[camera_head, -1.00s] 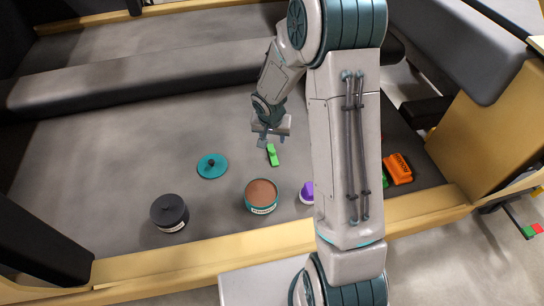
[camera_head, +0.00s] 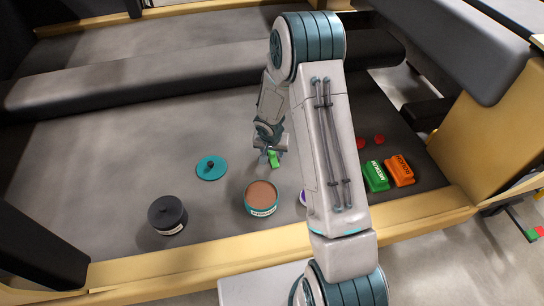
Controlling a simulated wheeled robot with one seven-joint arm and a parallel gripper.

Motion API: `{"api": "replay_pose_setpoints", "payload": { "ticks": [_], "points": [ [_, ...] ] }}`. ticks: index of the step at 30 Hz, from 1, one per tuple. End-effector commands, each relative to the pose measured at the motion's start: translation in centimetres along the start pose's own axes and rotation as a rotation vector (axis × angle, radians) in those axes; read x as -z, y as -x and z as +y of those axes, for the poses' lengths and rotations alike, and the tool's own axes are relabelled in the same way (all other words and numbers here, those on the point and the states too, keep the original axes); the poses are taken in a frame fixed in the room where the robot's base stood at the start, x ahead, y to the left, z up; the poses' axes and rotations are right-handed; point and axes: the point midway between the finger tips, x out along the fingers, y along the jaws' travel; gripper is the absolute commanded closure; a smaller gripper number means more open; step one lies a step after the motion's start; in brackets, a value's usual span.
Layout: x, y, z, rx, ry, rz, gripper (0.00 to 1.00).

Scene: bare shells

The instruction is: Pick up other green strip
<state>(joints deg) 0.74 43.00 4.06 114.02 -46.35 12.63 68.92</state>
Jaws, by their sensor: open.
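A small bright green strip (camera_head: 273,159) lies on the dark grey surface near the middle of the head view. My gripper (camera_head: 271,158) is right at it, pointing down, with its fingers on either side or just above; I cannot tell whether they touch it. The gripper is open. Its wrist hides the strip's far end.
A teal lid (camera_head: 211,168), a black pot (camera_head: 167,214) and a teal pot with a brown top (camera_head: 261,197) stand nearby. A purple-and-white item (camera_head: 303,198) is mostly behind my arm. Green (camera_head: 376,176) and orange (camera_head: 399,170) boxes and red discs (camera_head: 379,139) lie to the right.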

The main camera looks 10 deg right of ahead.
Motion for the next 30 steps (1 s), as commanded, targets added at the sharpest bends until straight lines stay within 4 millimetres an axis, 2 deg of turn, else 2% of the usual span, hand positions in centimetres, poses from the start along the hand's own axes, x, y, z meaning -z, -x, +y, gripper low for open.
{"api": "replay_pose_setpoints", "payload": {
  "ticks": [3, 8, 22, 26, 30],
  "points": [
    [0.0, 0.1, 0.0, 0.0, 0.0, 0.0, 0.55],
    [0.0, 0.1, 0.0, 0.0, 0.0, 0.0, 1.0],
    [0.1, 0.5, 0.0, 0.0, 0.0, 0.001, 1.0],
    [0.5, 1.7, 0.0, 0.002, -0.001, 0.002, 1.0],
    [1.3, 4.5, 0.0, 0.002, -0.002, 0.004, 1.0]
  ]
}}
